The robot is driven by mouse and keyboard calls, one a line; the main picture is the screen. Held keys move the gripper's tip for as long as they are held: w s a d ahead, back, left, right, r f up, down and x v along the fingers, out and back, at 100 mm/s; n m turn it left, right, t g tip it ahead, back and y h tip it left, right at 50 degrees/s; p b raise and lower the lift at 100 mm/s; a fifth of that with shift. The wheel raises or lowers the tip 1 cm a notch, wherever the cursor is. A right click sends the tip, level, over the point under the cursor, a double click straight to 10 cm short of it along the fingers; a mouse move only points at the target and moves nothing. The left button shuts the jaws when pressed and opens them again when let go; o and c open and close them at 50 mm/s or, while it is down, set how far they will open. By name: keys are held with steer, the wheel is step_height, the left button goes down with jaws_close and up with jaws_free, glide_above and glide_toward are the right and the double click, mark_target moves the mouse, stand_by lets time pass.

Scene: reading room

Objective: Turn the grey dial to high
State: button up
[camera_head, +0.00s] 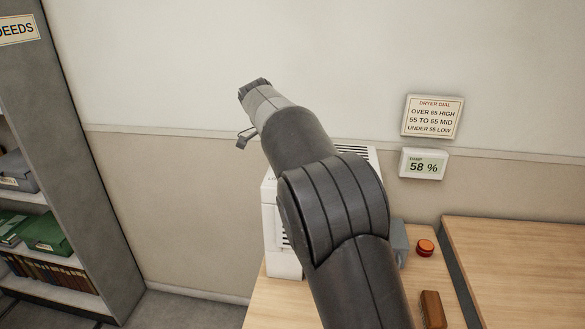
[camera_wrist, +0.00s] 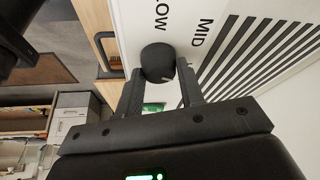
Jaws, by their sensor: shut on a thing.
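The grey dial (camera_wrist: 158,58) is a dark round knob on a white panel in the wrist view. My gripper (camera_wrist: 160,70) is shut on it, one finger on each side. The printed words LOW (camera_wrist: 162,18) and MID (camera_wrist: 203,32) stand beside the dial; no HIGH label is visible. A small pale mark shows on the dial's lower side, but I cannot tell which setting it points to. In the head view the white dryer (camera_head: 282,245) stands on a wooden table, mostly hidden behind my arm, and the dial is out of sight.
A wall sign (camera_head: 433,116) reads over 65 high, 55 to 65 mid, under 55 low. The display below it (camera_head: 423,164) reads 58 %. A red button (camera_head: 425,247) and brown block (camera_head: 432,309) sit right of my arm. A shelf (camera_head: 85,150) stands left.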

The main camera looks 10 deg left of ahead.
steer(key=shift+f+m, duration=0.1)
steer(key=shift+m, duration=0.3)
steer(key=o, duration=1)
steer(key=v, duration=1.1)
steer(key=shift+w, duration=0.1)
